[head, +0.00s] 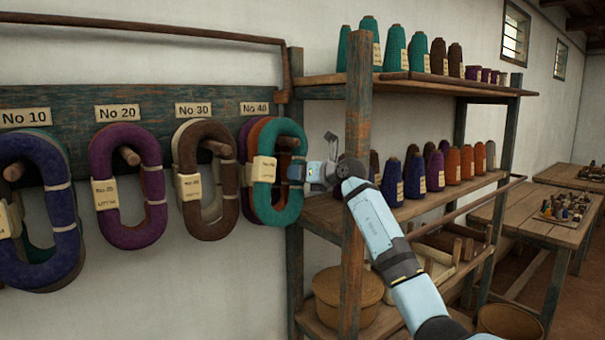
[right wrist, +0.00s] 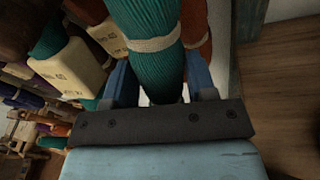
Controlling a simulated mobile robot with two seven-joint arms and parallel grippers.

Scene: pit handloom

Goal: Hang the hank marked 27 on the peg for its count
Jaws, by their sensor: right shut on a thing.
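No tag reading 27 can be made out. My right gripper (head: 296,172) is shut on the right side of a teal hank (head: 283,214), which also fills the jaws in the right wrist view (right wrist: 152,62). The teal hank hangs upright at the No 40 label (head: 259,107), with that peg (head: 289,142) showing inside its loop. Orange and purple hanks hang behind it. A cream tag (head: 264,170) is on its left side; a tag in the wrist view (right wrist: 70,66) reads No 40. My left gripper is out of view.
Purple hanks (head: 126,228) hang at No 20, brown ones (head: 208,227) at No 30, dark blue ones (head: 63,235) at No 10. A shelf post (head: 357,130) stands close beside my right arm. Shelves hold yarn cones (head: 394,48) and a basket (head: 347,288).

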